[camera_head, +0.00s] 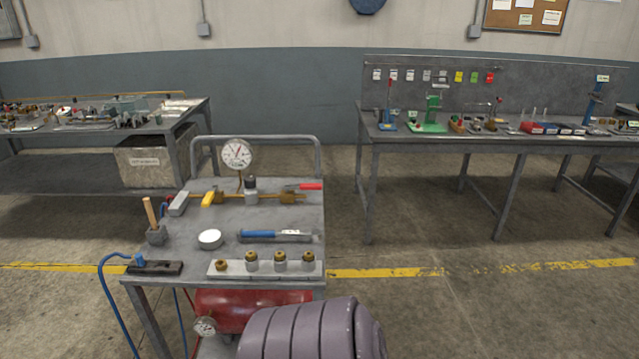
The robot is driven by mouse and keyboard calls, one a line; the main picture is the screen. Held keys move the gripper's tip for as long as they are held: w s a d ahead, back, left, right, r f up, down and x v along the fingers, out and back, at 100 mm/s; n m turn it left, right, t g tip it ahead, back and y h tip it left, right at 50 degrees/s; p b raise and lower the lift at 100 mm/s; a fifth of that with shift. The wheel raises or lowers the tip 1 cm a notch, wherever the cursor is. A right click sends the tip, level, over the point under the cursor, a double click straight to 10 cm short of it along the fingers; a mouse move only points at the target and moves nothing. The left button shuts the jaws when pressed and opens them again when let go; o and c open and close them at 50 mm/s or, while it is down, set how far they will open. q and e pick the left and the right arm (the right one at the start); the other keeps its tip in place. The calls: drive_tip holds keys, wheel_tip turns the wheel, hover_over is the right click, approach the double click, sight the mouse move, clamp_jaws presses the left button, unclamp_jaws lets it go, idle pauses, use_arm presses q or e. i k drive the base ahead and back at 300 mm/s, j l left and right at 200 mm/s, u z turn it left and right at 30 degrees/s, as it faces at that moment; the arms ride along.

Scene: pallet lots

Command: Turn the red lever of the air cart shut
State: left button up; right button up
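The air cart (200,225) stands in front of me, a grey-topped cart with a rail at its back. The red lever (308,187) is at the back right of its top, at the right end of a brass pipe line (262,197). It lies sideways, about in line with the pipe, pointing right. A yellow lever (208,199) is at the pipe's left end. A round dial gauge (237,153) rises from the pipe, its fine reading too small to tell. Neither of my grippers is in view.
On the cart top lie a blue pen-like tool (272,235), a white round tin (210,239), a block with several brass fittings (236,268) and a wooden-handled tool (151,214). A red tank (235,308) sits below. Benches stand behind at left (188,107) and right (420,142).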

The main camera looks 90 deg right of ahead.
sight(286, 186)
drive_tip(key=z, duration=2.55)
